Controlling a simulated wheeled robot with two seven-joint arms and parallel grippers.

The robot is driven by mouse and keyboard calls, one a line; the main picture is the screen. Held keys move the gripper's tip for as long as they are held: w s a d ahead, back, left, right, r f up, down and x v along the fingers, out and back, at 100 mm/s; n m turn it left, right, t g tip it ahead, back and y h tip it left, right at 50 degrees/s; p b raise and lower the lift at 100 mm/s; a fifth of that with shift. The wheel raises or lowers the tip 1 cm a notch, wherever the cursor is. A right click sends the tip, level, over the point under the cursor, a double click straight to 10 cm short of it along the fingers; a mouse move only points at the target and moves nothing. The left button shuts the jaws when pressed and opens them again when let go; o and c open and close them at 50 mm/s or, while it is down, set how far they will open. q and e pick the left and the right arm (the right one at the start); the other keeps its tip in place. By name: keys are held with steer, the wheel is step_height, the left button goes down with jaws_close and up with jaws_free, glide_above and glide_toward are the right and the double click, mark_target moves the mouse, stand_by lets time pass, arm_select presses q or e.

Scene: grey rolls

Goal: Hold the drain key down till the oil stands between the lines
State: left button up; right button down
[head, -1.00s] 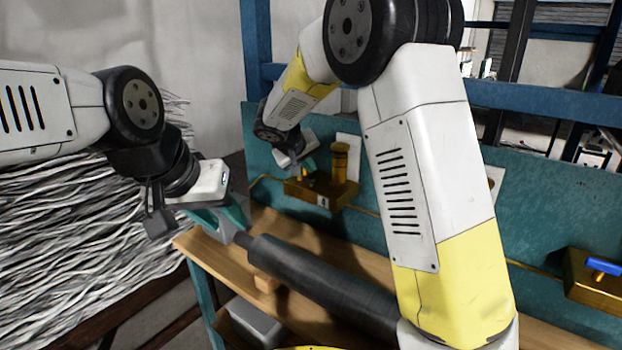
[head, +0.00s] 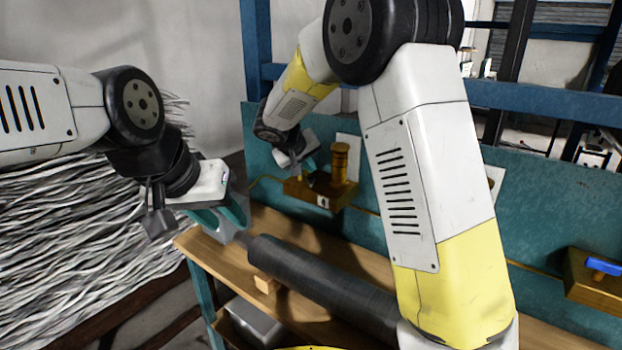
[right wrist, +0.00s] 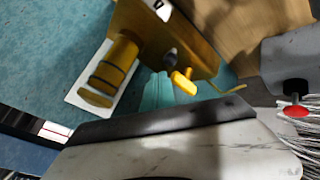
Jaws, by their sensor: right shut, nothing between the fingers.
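A brass block (head: 325,193) is fixed to the teal panel, with a brass cylinder (head: 340,162) standing on it. In the right wrist view the cylinder (right wrist: 112,70) has dark bands; I cannot make out an oil level. A small yellow key (right wrist: 183,83) sticks out of the block beside it. My right gripper (head: 313,166) is shut and empty at the block. Its teal fingertips (right wrist: 159,90) are close beside the key; I cannot tell whether they touch it. My left gripper (head: 222,218) appears open, near the end of the dark roll.
The dark roll (head: 320,285) lies along the wooden bench (head: 275,222). Another brass block (head: 590,280) with a blue handle (head: 603,266) is on the panel at right. My right arm hides the panel's middle. A grey bin (head: 255,325) stands below the bench.

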mark_target(310, 182)
steer(key=shift+f, duration=0.2)
steer(key=shift+f, duration=0.2)
steer(key=shift+f, duration=0.55)
stand_by(2.0)
steer(key=shift+r, duration=0.95)
step_height(310, 182, up, 5)
steer(key=shift+r, duration=0.1)
stand_by(0.4)
